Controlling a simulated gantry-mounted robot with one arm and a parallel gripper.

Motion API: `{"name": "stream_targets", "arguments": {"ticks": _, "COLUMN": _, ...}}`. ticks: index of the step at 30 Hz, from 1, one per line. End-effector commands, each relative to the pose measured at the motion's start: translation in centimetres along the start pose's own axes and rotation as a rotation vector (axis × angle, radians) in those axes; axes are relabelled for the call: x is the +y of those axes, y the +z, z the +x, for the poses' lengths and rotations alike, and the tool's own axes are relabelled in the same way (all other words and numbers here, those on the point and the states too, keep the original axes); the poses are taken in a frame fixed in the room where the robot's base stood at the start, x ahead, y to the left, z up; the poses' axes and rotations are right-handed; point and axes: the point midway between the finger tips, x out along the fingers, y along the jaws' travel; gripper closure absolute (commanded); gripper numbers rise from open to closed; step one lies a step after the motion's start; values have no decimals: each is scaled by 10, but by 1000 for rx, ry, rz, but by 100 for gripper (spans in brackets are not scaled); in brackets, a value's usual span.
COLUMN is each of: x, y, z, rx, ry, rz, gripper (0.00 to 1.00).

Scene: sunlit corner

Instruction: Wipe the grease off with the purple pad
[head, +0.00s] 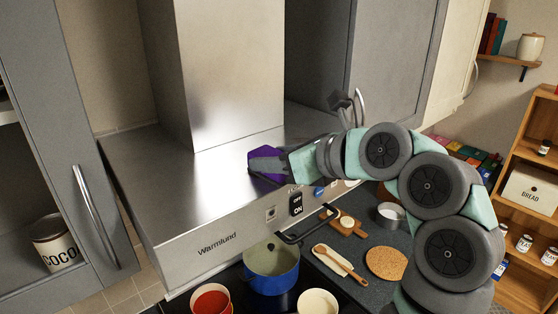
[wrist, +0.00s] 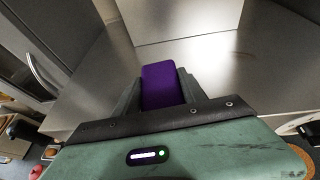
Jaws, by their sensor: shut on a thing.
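The purple pad (head: 261,153) is in my gripper (head: 270,165), over the right part of the metal range hood's sloping top (head: 172,180). In the wrist view the pad (wrist: 161,84) sits between the two grey fingers, with its far end towards the hood's chimney (wrist: 180,20). I cannot tell whether the pad touches the metal. A faint brownish streak (wrist: 237,55) shows on the hood top near the chimney base, right of the pad; I cannot tell for sure that it is grease. The surface under the pad is hidden.
The hood's front panel has switches (head: 296,203) and a dark rail (head: 308,225). Grey cabinets (head: 70,130) flank the hood. The hood's left top is clear.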

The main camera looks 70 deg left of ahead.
Motion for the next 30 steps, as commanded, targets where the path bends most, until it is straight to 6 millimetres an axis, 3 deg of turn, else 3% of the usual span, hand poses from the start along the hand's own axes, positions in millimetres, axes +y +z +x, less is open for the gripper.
{"name": "stream_targets", "arguments": {"ticks": 12, "x": 0, "y": 11, "z": 32, "rx": 13, "ry": 14, "rz": 3, "gripper": 93}}
{"name": "stream_targets", "arguments": {"ticks": 20, "x": -2, "y": 15, "z": 39, "rx": 11, "ry": 11, "rz": 3, "gripper": 93}}
{"name": "stream_targets", "arguments": {"ticks": 30, "x": -4, "y": 28, "z": 64, "rx": 10, "ry": 10, "rz": 2, "gripper": 93}}
